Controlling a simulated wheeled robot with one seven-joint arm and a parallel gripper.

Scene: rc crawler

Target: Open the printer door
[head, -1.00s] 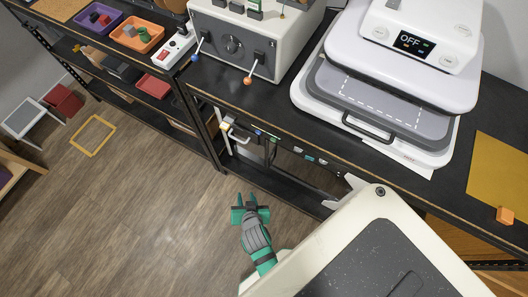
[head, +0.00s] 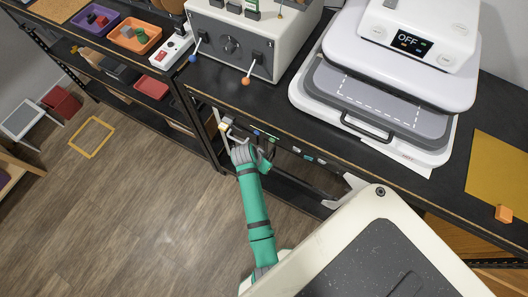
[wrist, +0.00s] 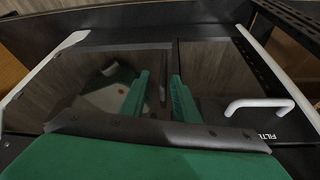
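The printer stands on the shelf under the workbench, and its pale frame (head: 217,116) shows in the head view, largely hidden by the bench edge and my arm. In the wrist view its front has dark, glossy, see-through door panels (wrist: 215,70). A white bar handle (wrist: 258,104) is at the right, beside partly cut-off lettering. My gripper (wrist: 159,75) has two green fingers apart with nothing between them. They point at the glossy front, left of the handle and not around it. I cannot tell whether they touch the panel.
The black workbench edge (head: 330,168) overhangs the printer. On it stand a heat press (head: 380,85) and a grey control box (head: 235,45) with levers. A white slanted bar (wrist: 45,65) shows left in the wrist view. The wooden floor (head: 150,210) is mostly clear.

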